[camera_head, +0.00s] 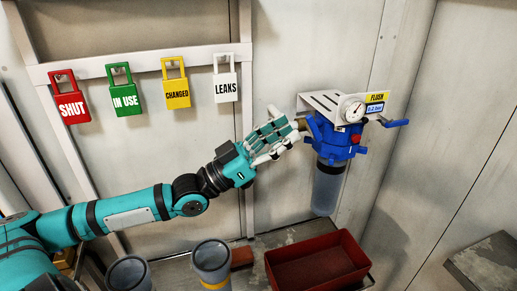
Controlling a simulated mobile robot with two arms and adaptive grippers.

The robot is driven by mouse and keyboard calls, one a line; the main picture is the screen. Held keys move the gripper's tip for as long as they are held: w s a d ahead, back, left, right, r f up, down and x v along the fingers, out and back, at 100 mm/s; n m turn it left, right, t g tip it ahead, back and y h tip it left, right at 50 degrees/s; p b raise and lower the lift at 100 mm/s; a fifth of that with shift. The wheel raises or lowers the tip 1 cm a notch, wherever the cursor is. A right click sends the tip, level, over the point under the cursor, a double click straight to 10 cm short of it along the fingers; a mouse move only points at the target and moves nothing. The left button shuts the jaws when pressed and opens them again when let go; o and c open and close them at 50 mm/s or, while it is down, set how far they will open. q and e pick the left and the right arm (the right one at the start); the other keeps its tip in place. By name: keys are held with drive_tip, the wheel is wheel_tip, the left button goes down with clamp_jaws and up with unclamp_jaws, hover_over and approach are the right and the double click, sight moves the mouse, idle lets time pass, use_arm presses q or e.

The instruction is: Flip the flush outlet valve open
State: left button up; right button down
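A blue filter head (335,140) with a clear grey bowl (327,190) hangs from a white bracket (318,100) on the wall. A round gauge (352,109) sits on top, and a yellow FLUSH label (377,97) is at its right. A blue lever (396,123) sticks out sideways, roughly level, below that label. My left gripper (289,138) is at the left side of the filter head, near a brass-coloured fitting (300,124), on the side away from the lever. Its fingers overlap, so I cannot tell if they touch or hold anything. My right gripper is out of view.
Red SHUT (71,105), green IN USE (125,98), yellow CHANGED (176,93) and white LEAKS (225,88) tags hang on a rail. A red tray (318,262) stands below the filter. Two grey cylinders (212,262) stand left of it. Space right of the lever looks clear.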

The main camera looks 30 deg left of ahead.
use_arm(q)
drive_tip(key=shift+v, duration=3)
